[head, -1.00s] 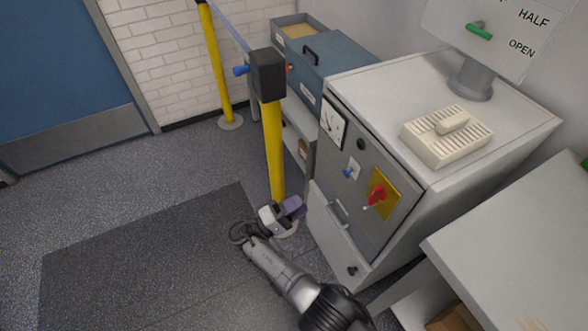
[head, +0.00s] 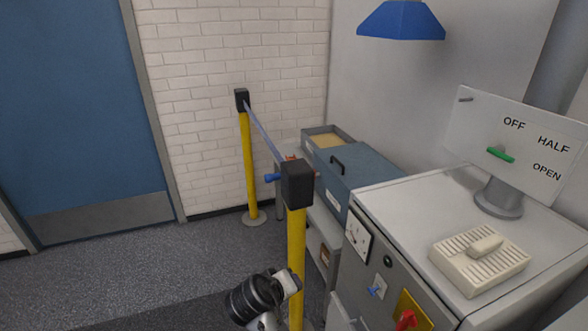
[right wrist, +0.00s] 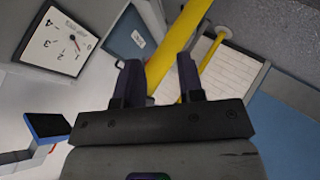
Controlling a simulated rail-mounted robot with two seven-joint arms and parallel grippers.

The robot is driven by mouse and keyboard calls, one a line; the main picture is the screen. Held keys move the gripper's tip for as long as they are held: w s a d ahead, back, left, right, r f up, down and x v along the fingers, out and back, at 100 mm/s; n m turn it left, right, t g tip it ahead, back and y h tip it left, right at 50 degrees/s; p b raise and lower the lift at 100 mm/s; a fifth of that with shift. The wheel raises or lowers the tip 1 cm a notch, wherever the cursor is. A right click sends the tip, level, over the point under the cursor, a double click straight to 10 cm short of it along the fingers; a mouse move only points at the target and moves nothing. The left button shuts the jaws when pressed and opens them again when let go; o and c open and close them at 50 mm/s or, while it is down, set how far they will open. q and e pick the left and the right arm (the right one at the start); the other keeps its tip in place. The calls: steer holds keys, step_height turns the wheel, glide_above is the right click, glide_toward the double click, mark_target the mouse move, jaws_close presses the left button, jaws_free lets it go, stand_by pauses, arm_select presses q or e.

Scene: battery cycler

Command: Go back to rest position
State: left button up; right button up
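My right gripper (right wrist: 160,82) shows in the right wrist view with its two dark fingers apart and nothing held between them. A yellow post (right wrist: 184,40) passes behind the gap between the fingers. In the head view part of my right arm shows at the bottom centre, in front of the near yellow post (head: 296,245); its fingers cannot be made out there. My left gripper is in neither view.
The grey cabinet (head: 450,210) with a dial (head: 358,237), a red switch (head: 406,320) and a vented block (head: 480,258) stands at right. A blue box (head: 350,185) is behind it. A barrier strap (head: 265,132) joins two posts. Floor (head: 120,280) is open at left.

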steer(key=s+d+r+m+t+y+p, duration=0.1)
steer(key=s+d+r+y+p, duration=0.3)
steer(key=s+d, duration=0.45)
steer(key=s+d+r+m+t+y+p, duration=0.1)
steer(key=s+d+r+y+p, duration=0.25)
steer(key=s+d, duration=0.5)
steer(key=s+d+f+g+h+p, duration=0.1)
steer(key=s+d+f+g+p, duration=0.15)
steer(key=s, duration=0.55)
steer(key=s+d+f+g+p, duration=0.2)
steer(key=s+f+p, duration=0.1)
steer(key=s, duration=0.5)
steer(key=s+d+f+g+h+p, duration=0.1)
steer(key=s+d+f+g+p, duration=0.15)
steer(key=s, duration=0.55)
step_height(320, 180, up, 37)
steer(key=p, duration=3.7)
steer(key=shift+w+a+f+m+t, duration=0.2)
steer(key=shift+w+a+m+t, duration=0.1)
steer(key=shift+w+a+m, duration=0.1)
